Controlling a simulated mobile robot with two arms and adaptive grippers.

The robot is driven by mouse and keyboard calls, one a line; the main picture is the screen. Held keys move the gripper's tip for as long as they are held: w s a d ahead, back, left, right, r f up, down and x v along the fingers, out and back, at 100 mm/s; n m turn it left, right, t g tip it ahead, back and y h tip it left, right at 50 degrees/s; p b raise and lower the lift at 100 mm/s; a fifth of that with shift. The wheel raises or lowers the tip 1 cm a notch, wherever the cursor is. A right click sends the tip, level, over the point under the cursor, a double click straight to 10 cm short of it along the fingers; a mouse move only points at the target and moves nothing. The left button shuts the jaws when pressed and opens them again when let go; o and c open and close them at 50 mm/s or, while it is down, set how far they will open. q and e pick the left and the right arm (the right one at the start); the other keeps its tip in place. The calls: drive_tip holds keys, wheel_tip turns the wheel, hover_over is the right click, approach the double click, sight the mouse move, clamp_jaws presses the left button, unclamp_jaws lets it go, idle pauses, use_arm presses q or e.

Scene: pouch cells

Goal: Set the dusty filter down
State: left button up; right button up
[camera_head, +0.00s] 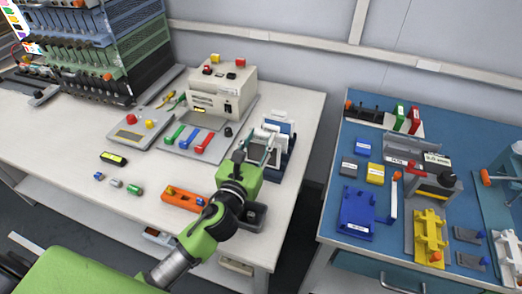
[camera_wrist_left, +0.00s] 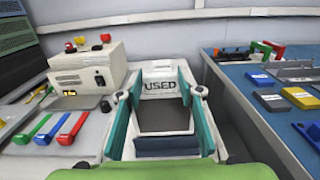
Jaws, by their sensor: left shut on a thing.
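My left gripper (camera_head: 258,152) is over the right end of the white bench, at a white and blue holder (camera_head: 281,126). In the left wrist view its two teal fingers (camera_wrist_left: 159,118) stand either side of the dusty filter, a grey-brown panel (camera_wrist_left: 165,119) with a dark blue near edge (camera_wrist_left: 166,146). The fingers are shut on it. Behind it is a white tray marked USED (camera_wrist_left: 160,86). The filter appears within the tray's outline, but I cannot tell whether it touches the tray floor. My right gripper is not in view.
A cream tester (camera_head: 222,84) stands left of the holder, with green, blue and red levers (camera_head: 188,138) in front. An orange block (camera_head: 184,197) lies near the front edge. A gap separates the white bench from the blue table (camera_head: 385,258), which holds several parts.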

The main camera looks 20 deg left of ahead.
sight(262, 146)
use_arm(q)
drive_tip(key=shift+w+d+f, duration=0.1)
drive_tip(key=shift+w+f, duration=0.15)
drive_tip(key=shift+f, duration=0.05)
wheel_tip(262, 146, down, 3)
drive_tip(key=shift+f+b, duration=0.1)
drive_tip(key=shift+b, duration=0.7)
drive_tip(key=o, duration=0.9)
drive_tip(key=shift+f, duration=0.15)
drive_tip(key=shift+c, duration=0.2)
drive_tip(key=o, duration=0.3)
drive_tip(key=shift+o, duration=0.2)
